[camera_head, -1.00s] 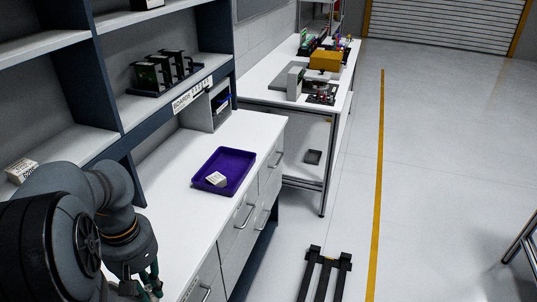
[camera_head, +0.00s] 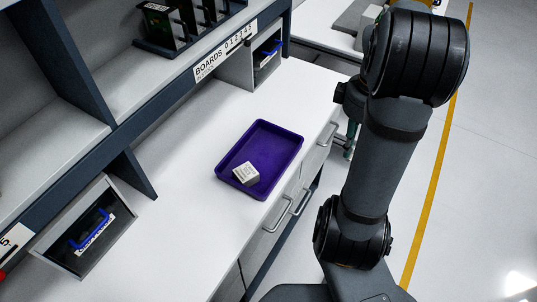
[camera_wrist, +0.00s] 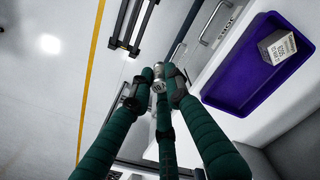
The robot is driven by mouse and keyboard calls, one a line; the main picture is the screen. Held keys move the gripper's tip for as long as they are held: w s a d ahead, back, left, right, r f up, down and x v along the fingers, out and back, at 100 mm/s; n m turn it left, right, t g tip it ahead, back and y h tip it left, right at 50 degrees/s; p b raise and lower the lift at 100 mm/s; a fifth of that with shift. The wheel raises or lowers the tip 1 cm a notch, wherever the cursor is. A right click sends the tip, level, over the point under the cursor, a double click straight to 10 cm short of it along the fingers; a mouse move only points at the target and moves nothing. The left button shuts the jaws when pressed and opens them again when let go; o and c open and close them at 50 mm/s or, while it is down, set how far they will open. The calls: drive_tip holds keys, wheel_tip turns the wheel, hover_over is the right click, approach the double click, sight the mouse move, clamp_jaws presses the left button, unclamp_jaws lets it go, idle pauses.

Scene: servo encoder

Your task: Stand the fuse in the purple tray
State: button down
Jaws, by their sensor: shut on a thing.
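The purple tray (camera_head: 283,150) lies on the white counter, and it also shows at the upper right of the wrist view (camera_wrist: 234,105). My gripper (camera_wrist: 160,84) has teal fingers closed on a small pale metallic piece, the fuse (camera_wrist: 158,87), at their tips. Most of the fuse is hidden by the fingers, so its tilt is hard to tell. In the head view, part of my gripper (camera_head: 349,141) shows beyond the counter's front edge, to the right of the tray and apart from it. My arm hides the rest.
A small white labelled box (camera_head: 246,174) sits in the tray's near part; the rest of its floor is bare. Open cubbies with blue handles (camera_head: 90,230) and a shelf of boards (camera_head: 185,22) line the back. Drawer handles (camera_head: 278,214) stick out along the counter front.

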drive_tip(key=w+a+n+p, duration=0.1)
drive_tip(key=w+a+n, duration=0.5)
drive_tip(key=a, duration=0.5)
drive_tip(key=n+p, duration=0.2)
drive_tip(key=p, duration=0.2)
approach(271, 147)
drive_tip(key=shift+s+d, duration=0.1)
drive_tip(key=shift+s, duration=0.05)
wheel_tip(271, 147, down, 4)
drive_tip(key=shift+r+p, duration=0.1)
drive_tip(key=shift+p, duration=0.8)
drive_tip(key=shift+f, duration=0.2)
drive_tip(key=shift+f+b, duration=0.2)
drive_tip(key=shift+b, duration=0.1)
drive_tip(key=c, duration=1.7)
unclamp_jaws()
